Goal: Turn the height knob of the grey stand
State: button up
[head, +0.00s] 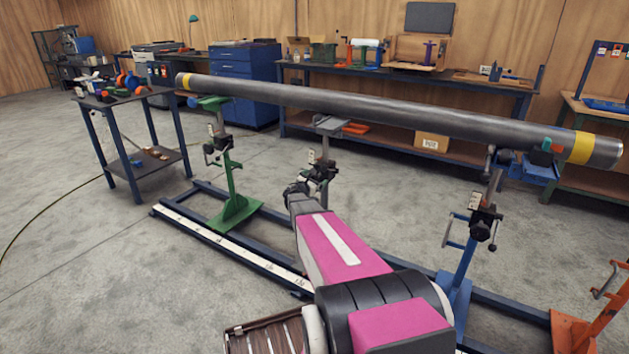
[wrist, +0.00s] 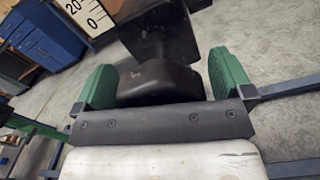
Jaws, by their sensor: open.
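The grey stand (head: 326,124) stands under the middle of the pipe (head: 370,110) in the head view. Its lower part is hidden behind my arm. In the wrist view a rounded black knob (wrist: 155,84) lies between the two green fingers of my gripper (wrist: 162,80), with a dark block of the stand behind it. The fingers are open, one on each side of the knob. I see a gap at the right finger; whether the left finger touches the knob I cannot tell. In the head view my arm hides the fingers.
A green stand (head: 232,185) is to the left and a blue stand (head: 465,255) to the right, both under the pipe. A dark blue floor rail (head: 210,190) runs below. An orange stand (head: 590,320) is at the lower right. Open floor lies at the left.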

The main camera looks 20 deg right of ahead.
jog(key=c, duration=0.9)
jog(key=shift+m, duration=0.3)
jog(key=shift+s+d+f+m, duration=0.1)
jog(key=shift+m, duration=3.9)
jog(key=o, duration=0.9)
